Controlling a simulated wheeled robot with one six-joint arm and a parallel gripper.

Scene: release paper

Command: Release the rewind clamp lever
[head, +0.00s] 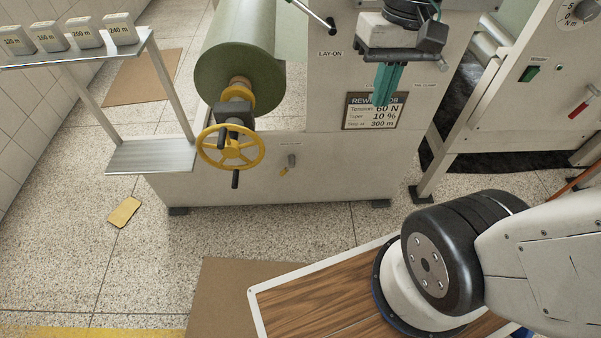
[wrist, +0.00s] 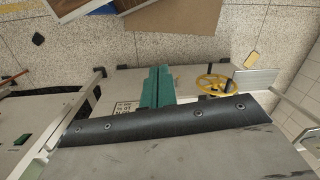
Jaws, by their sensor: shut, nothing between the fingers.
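My gripper (head: 386,88) has teal fingers that are shut and empty. In the head view it hangs in front of the rewind machine's panel, overlapping the rewinder sign; in the wrist view its fingers (wrist: 157,88) are at the centre. A yellow handwheel (head: 231,148) with black handles stands farther left, below the shaft of the green roll (head: 241,45). I cannot tell which part is the clamp lever.
A rewinder sign (head: 373,111) is on the panel. A lay-on lever (head: 320,17) is at the top. A shelf frame (head: 150,156) with several labelled blocks stands left. A red-handled switch (head: 584,104) is on the right cabinet. A yellow pad (head: 124,212) lies on open floor.

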